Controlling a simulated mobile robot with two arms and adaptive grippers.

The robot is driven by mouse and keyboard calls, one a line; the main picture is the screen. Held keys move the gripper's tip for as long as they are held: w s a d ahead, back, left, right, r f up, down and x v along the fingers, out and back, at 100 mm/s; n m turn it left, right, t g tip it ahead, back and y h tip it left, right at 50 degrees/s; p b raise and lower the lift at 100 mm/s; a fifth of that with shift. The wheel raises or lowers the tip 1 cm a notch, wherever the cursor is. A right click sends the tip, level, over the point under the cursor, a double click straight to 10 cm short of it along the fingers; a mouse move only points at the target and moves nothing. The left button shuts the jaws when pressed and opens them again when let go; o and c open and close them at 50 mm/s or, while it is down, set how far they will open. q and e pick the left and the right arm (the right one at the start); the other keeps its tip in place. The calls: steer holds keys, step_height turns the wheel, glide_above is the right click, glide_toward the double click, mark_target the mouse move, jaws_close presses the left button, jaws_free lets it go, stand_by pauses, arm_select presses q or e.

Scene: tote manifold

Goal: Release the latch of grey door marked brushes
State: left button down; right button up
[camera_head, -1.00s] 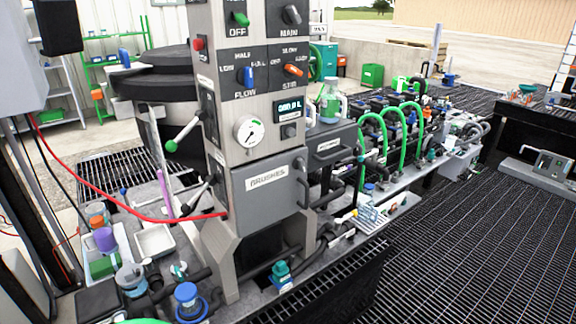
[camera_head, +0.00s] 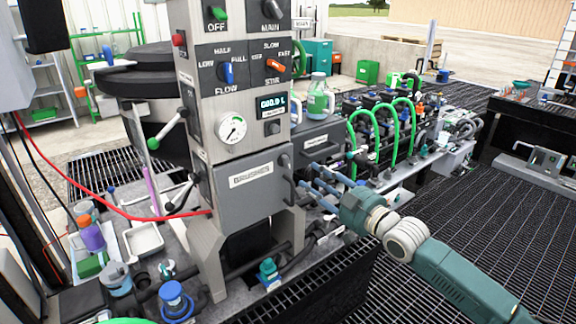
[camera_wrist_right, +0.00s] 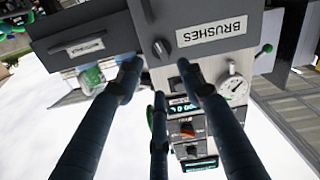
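The grey door marked BRUSHES (camera_head: 242,190) is closed on the front of the metal control column. A dark latch knob (camera_head: 284,160) sits at its upper right corner, above a dark vertical handle (camera_head: 289,191). In the right wrist view the picture is upside down; the door's label (camera_wrist_right: 219,30) and the latch knob (camera_wrist_right: 161,48) both show. My right gripper (camera_head: 312,182) is open and empty, its blue fingers spread, just right of the door and apart from the latch. In the wrist view its fingertips (camera_wrist_right: 158,80) lie around and below the knob. My left gripper is out of view.
A second grey drawer or door (camera_head: 318,142) adjoins on the right, with a clear jar (camera_head: 319,100) on top. Green hoses (camera_head: 380,125) stand beyond it.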

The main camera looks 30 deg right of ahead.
steer(key=p, duration=0.2)
glide_above(293, 182)
steer(key=s, duration=0.2)
steer(key=shift+w+f, duration=0.1)
steer(key=shift+w, duration=0.9)
